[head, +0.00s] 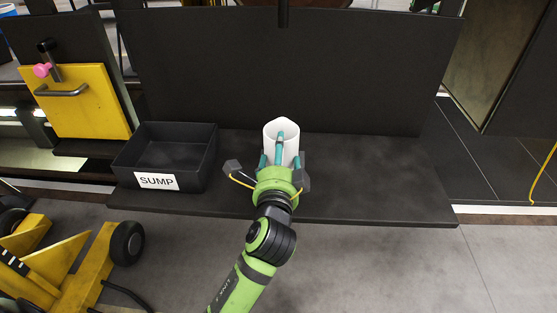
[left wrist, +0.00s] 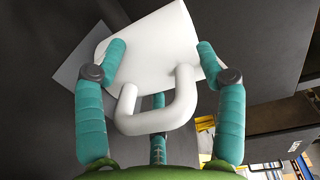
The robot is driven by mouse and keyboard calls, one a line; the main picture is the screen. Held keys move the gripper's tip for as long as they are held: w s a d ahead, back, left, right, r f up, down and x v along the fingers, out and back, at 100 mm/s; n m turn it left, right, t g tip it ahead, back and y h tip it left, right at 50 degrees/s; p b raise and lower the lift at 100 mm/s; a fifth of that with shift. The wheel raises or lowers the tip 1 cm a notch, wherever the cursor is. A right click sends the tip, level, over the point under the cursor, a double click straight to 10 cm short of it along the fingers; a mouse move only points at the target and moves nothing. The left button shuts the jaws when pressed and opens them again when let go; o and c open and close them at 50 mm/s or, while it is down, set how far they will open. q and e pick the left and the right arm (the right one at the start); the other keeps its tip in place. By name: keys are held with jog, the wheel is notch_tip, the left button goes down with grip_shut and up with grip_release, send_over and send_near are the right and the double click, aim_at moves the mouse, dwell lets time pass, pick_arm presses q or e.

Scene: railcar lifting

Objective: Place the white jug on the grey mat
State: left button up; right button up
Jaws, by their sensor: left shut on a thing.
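The white jug (head: 281,138) is at the middle of the dark bench in the head view, with its open top visible. My left gripper (head: 280,160) is shut on the jug from the near side. In the left wrist view the jug (left wrist: 150,50) sits between the teal fingers of my left gripper (left wrist: 160,62), its handle facing the palm. A grey flat patch (left wrist: 77,50) beside the jug in that view looks like the grey mat, mostly hidden by the jug. I cannot tell whether the jug touches it. My right gripper is not in view.
A black open bin labelled SUMP (head: 154,182) stands left of the jug. A dark upright panel (head: 290,75) rises behind the bench. The bench (head: 385,185) is clear to the right. A yellow wheeled machine (head: 60,265) stands at lower left.

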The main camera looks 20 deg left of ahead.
pick_arm(q)
jog(key=shift+s+d+r, duration=0.1)
jog(key=shift+s+d, duration=0.05)
jog(key=shift+s, duration=0.15)
jog(key=o, duration=1.2)
jog(key=shift+f, duration=0.2)
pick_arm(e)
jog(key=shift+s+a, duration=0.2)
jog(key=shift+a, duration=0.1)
pick_arm(q)
jog(key=shift+r, duration=0.1)
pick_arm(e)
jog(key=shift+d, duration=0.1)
